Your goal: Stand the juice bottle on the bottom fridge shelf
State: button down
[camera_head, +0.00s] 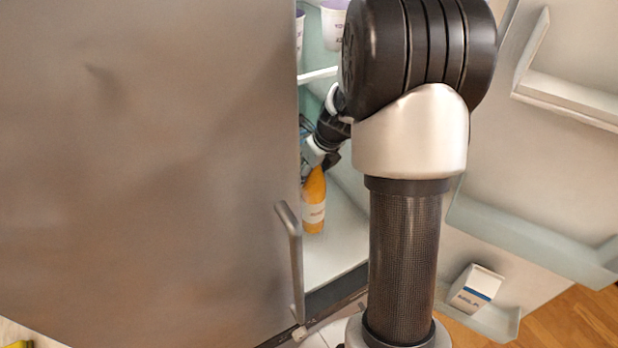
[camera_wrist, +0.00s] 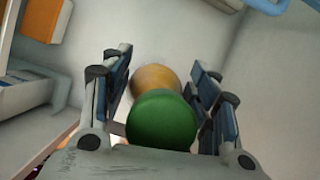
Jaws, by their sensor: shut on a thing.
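The juice bottle (camera_head: 314,208) is orange with a pale label and stands nearly upright inside the open fridge. Its base is at or just above the pale bottom shelf (camera_head: 336,240); I cannot tell if it touches. My gripper (camera_head: 322,164) is at the bottle's top, partly hidden behind my arm. In the wrist view my gripper (camera_wrist: 160,90) has its fingers on both sides of the bottle, shut on it. The green cap (camera_wrist: 160,120) and orange body (camera_wrist: 155,77) show between the fingers.
A large brownish door panel (camera_head: 150,170) with a handle (camera_head: 292,255) is close on the left. Pale cups (camera_head: 333,24) stand on an upper shelf (camera_head: 318,75). The open fridge door on the right has bins (camera_head: 530,240) and a milk carton (camera_head: 474,289). Bottom-shelf space right of the bottle looks clear.

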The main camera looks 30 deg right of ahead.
jog(key=shift+w+f+b, duration=0.2)
jog(key=shift+f+b, duration=0.9)
jog(key=shift+f, duration=0.65)
jog(key=shift+r, duration=0.1)
jog(key=c, duration=0.6)
grip_release()
jog(key=p+v, duration=0.4)
jog(key=v, duration=0.7)
jog(key=shift+s, duration=0.1)
jog(key=shift+s+r, duration=0.25)
jog(key=shift+r, duration=0.15)
